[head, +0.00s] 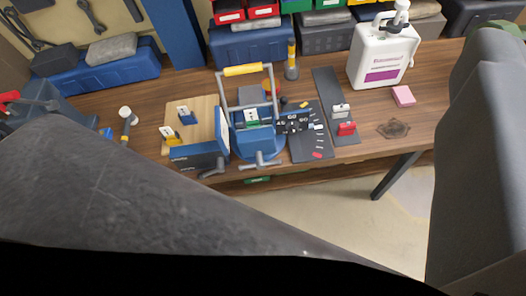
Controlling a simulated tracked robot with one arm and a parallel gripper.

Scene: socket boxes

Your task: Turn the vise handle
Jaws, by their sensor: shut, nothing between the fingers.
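A blue device with a rounded base (272,145) stands at the front edge of the wooden bench, near the middle of the picture; it may be the vise. A grey T-shaped bar (262,161) sticks out at its front and looks like the vise handle. A grey frame with a yellow crossbar (243,70) rises over the device and hides part of it. My gripper's fingertips cannot be made out. Large grey parts of my own body fill the lower left and the right side, apart from the handle in the picture.
Left of the device are a wooden board (177,110) and a blue box (199,157). Dark panels (329,78) with small switches lie to the right. A white jug (382,55), pink block (403,96) and storage bins (250,42) stand farther back or right. Open floor (395,215) shows in front.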

